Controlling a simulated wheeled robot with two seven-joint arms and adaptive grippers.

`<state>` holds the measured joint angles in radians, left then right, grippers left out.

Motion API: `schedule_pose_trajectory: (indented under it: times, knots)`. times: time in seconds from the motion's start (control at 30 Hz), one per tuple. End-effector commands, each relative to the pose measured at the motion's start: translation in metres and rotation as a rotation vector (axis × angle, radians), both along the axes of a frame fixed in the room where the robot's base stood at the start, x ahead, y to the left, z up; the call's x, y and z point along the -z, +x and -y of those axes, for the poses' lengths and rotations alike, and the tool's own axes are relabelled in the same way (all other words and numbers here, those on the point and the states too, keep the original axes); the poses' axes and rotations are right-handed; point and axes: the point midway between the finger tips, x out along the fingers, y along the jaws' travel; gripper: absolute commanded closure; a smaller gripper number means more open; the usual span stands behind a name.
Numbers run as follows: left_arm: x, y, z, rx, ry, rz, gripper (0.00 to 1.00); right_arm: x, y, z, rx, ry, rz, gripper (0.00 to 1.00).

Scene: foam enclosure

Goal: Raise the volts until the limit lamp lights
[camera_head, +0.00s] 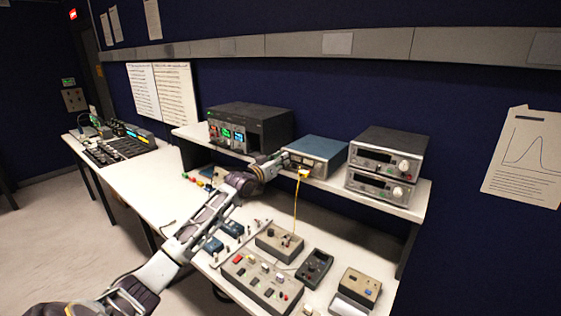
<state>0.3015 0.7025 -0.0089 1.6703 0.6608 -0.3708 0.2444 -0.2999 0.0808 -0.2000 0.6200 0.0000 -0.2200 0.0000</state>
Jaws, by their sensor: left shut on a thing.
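A blue-topped instrument (318,149) stands on the raised shelf, with a yellow lead (296,200) running down from its front. My left gripper (281,161) is at the left end of this instrument's front. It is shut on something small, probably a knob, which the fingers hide. A dark bench unit (252,122) with lit green and cyan displays stands to its left; the digits are too small to read. I cannot make out a limit lamp or whether one is lit. My right gripper is not in view.
Two stacked grey instruments (385,160) stand on the shelf at the right. Several small control boxes, including a long button box (262,284) and a black box (315,268), crowd the lower bench. The bench at left (150,180) has clear room.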

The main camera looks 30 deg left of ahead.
Motion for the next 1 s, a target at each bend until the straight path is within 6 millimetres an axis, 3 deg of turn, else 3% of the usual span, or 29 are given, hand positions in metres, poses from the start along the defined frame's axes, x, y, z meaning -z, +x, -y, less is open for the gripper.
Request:
schedule_pose_trajectory:
  times: [1.0]
  knots:
    - [0.0, 0.0002, 0.0001, 0.0, 0.686, 0.053, 1.0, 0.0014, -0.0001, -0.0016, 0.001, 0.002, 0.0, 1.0]
